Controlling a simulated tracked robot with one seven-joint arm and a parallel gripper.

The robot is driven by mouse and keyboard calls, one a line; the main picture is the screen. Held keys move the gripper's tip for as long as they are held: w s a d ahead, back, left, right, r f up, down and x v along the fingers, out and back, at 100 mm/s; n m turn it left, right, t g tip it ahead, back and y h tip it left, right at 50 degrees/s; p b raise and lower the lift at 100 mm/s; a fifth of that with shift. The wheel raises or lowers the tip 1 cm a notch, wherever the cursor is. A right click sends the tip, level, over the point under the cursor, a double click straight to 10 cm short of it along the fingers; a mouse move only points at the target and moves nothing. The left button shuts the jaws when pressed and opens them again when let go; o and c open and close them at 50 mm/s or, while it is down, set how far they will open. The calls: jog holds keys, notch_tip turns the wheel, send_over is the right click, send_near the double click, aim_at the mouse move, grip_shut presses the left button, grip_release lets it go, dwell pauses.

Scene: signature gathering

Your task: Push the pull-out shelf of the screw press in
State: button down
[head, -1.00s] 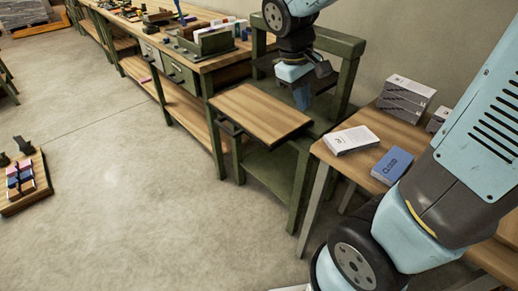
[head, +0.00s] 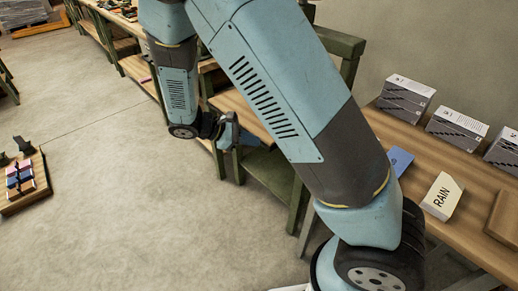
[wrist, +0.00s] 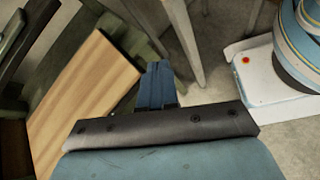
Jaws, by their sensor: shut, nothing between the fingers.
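The pull-out shelf is a wooden board (head: 236,103) that sticks out from the green frame of the screw press (head: 345,45); my arm hides much of both in the head view. In the wrist view the shelf (wrist: 85,92) lies left of my gripper, with part of the green frame around it. My gripper (head: 232,133) is at the shelf's outer front side in the head view. In the wrist view its blue fingers (wrist: 160,70) are together and empty, beside the board's edge. I cannot tell whether they touch it.
A wooden table (head: 400,135) to the right holds a blue book (head: 401,160), a RAIN book (head: 442,196) and grey boxes (head: 405,97). A long workbench runs back left. The floor (head: 110,190) in front is clear; a low wooden board with coloured blocks (head: 20,180) lies far left.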

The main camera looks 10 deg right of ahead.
aim_at(262, 145)
jog(key=a+f+n+t+h, duration=0.3)
jog(key=a+f+n+t, duration=0.6)
jog(key=f, duration=0.2)
jog(key=x, duration=1.4)
jog(key=shift+f, duration=0.1)
